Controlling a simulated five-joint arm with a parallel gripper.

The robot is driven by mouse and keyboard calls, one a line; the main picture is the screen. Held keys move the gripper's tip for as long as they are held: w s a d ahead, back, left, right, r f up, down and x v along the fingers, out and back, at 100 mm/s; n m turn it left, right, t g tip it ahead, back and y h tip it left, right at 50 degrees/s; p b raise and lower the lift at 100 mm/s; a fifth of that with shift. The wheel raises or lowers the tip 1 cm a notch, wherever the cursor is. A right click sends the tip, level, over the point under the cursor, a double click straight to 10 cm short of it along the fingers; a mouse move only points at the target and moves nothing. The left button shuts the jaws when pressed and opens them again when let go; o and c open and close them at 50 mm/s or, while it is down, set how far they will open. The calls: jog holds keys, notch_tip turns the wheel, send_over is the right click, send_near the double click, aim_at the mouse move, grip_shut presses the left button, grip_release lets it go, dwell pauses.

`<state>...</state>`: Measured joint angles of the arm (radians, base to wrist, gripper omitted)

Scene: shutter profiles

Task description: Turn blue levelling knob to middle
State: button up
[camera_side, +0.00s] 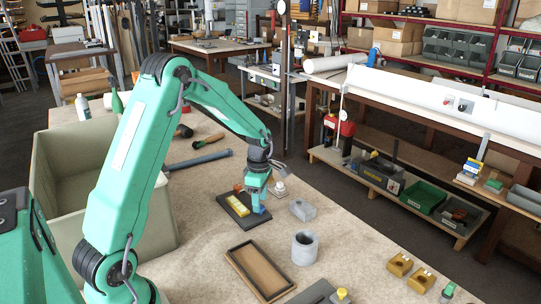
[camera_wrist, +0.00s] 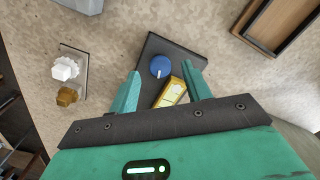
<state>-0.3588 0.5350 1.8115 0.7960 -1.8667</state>
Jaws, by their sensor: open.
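The blue levelling knob (camera_wrist: 159,66) sits on a dark plate (camera_wrist: 182,46), with a pale pointer mark on its lower side in the wrist view. In the side view the knob (camera_side: 262,210) shows just below my gripper (camera_side: 256,196). My gripper (camera_wrist: 165,67) is open, with one teal finger on each side of the knob; no contact is visible. A yellow block (camera_wrist: 173,91) with a pale face lies on the plate between the fingers. In the side view the yellow piece (camera_side: 237,206) is left of the knob.
A white knob (camera_wrist: 65,68) and a brown knob (camera_wrist: 68,95) stand left of the plate in the wrist view. A brown tray (camera_side: 259,272), grey cylinder (camera_side: 305,250) and grey block (camera_side: 301,210) are nearby. A large bin (camera_side: 60,160) stands at left.

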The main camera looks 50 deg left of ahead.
jog(key=shift+f, duration=0.85)
jog(key=c, duration=1)
